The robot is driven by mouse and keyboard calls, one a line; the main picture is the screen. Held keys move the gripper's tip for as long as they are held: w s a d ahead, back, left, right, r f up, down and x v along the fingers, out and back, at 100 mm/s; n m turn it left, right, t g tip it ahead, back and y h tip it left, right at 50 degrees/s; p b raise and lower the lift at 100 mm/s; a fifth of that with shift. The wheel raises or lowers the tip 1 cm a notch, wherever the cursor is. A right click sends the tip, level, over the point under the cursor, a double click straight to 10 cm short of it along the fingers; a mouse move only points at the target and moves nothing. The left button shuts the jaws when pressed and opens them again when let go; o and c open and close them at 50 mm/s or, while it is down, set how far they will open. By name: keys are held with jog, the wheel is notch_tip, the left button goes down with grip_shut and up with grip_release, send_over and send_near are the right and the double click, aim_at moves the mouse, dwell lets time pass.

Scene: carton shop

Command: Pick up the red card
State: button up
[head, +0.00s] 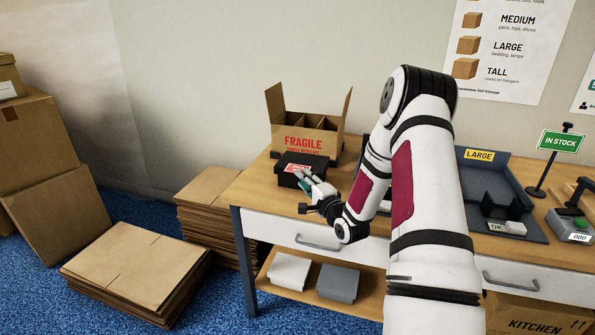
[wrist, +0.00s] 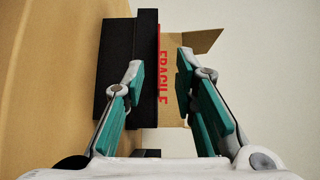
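The red card (head: 297,168), red with white marking, lies on top of a black box (head: 301,176) on the wooden bench in the head view. My gripper (head: 308,183) is just in front of the card and partly overlaps the box. In the wrist view, my gripper (wrist: 160,72) has its two teal-padded fingers apart, with nothing clearly held between them. The black box (wrist: 126,65) shows behind the left finger. A thin red edge along its right side may be the card seen edge-on.
An open carton (head: 306,138) marked FRAGILE stands right behind the black box. A dark tray labelled LARGE (head: 480,187) and a green IN STOCK sign (head: 561,142) are to the right. Flat cardboard stacks (head: 139,266) lie on the floor at left.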

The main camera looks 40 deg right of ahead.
aim_at(298, 169)
jog(key=w, duration=0.4)
jog(key=shift+w+d+f+b, duration=0.1)
jog(key=shift+w+d+b, duration=0.05)
jog(key=shift+d+b, duration=0.2)
grip_shut()
